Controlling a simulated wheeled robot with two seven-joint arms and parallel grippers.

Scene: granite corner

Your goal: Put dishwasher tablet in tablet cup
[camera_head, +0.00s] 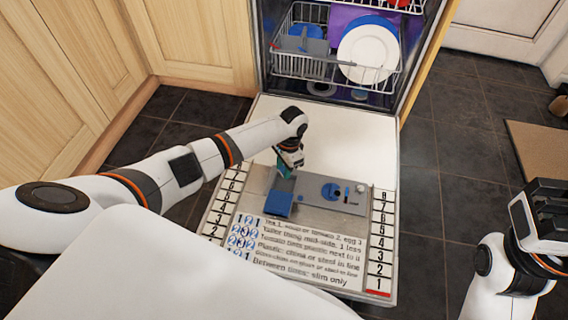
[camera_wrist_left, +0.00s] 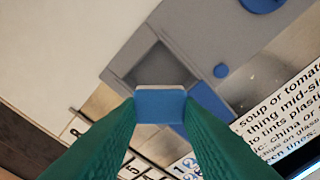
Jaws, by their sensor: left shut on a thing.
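My left gripper (camera_head: 286,172) is over the dispenser on the open dishwasher door. In the left wrist view its green fingers (camera_wrist_left: 160,112) are shut on a blue tablet (camera_wrist_left: 160,104) with a pale top edge. The tablet cup (camera_wrist_left: 155,60) is a square grey recess in the dispenser, just beyond the tablet in that view. The tablet overlaps the cup's near edge there; I cannot tell its height above it. The blue cup lid (camera_head: 279,203) stands open, and also shows in the wrist view (camera_wrist_left: 210,101). My right gripper (camera_head: 545,210) is far right, away from the door.
The dispenser plate (camera_head: 318,205) also carries a round blue cap (camera_head: 331,191). The lowered door (camera_head: 340,135) has printed text and numbered strips. Behind it, the rack (camera_head: 300,65) holds a white plate (camera_head: 368,53) and blue dishes. Wooden cabinets (camera_head: 195,40) stand left; dark floor is open right.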

